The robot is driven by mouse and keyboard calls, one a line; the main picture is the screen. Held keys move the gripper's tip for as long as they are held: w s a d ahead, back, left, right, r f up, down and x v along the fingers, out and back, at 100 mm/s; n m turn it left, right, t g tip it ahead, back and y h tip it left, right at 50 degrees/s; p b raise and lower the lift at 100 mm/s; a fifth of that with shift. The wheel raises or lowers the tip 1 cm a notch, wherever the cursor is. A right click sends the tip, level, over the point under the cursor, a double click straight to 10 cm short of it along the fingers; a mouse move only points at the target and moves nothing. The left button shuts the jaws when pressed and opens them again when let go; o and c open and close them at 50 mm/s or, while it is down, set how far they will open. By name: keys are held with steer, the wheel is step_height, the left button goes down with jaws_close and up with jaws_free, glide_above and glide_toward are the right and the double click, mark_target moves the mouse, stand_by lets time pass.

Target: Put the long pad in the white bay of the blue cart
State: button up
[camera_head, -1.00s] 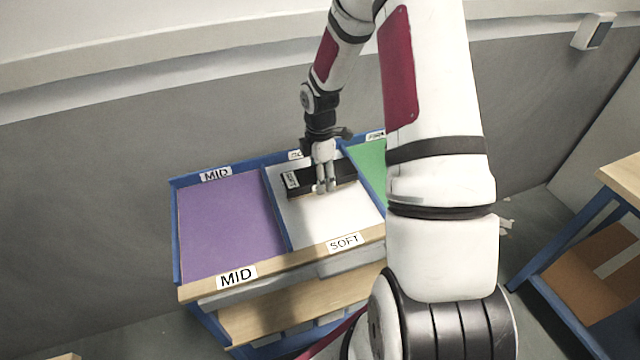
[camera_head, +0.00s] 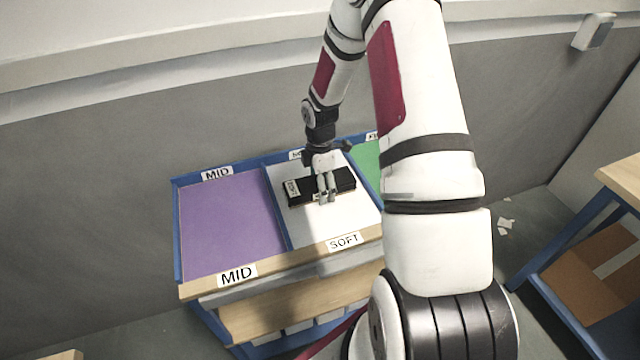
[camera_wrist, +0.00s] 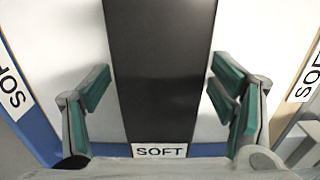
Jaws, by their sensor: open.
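The long pad (camera_head: 342,180) is black with a white label at its left end. It lies in the white bay (camera_head: 312,228) of the blue cart (camera_head: 176,235), across the bay's far half. In the wrist view the pad (camera_wrist: 160,70) runs between the fingers, with its SOFT label at the near end. My gripper (camera_head: 326,200) is over the pad's middle. In the wrist view my gripper (camera_wrist: 160,100) is open, with green-padded fingers on both sides of the pad and a gap to each side. The pad's underside is hidden.
A purple bay (camera_head: 230,225) marked MID lies left of the white bay, and a green bay (camera_head: 367,160) lies right, partly behind my arm. A wooden front edge (camera_head: 290,264) carries labels. A grey wall stands behind. Another blue-framed table (camera_head: 600,250) stands at right.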

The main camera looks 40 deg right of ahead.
steer(key=s+a+r+m+t+h, duration=0.1)
steer(key=a+r+m, duration=0.15)
steer(key=r, duration=0.85)
steer(key=s+a+r+m, duration=0.1)
steer(key=s+a+r, duration=0.15)
steer(key=r, duration=0.95)
steer(key=s+a+r+m+t, duration=0.2)
steer(key=s+a+r+m, duration=0.3)
steer(key=s+a+r, duration=0.2)
steer(key=s+a+r+m+t+y, duration=0.1)
steer(key=s+a+r+m+t, duration=0.1)
steer(key=s+a+r+m, duration=0.4)
steer(key=s+r, duration=0.1)
steer(key=s, duration=0.4)
steer(key=shift+s+a+r+t, duration=0.3)
steer(key=shift+a, duration=0.1)
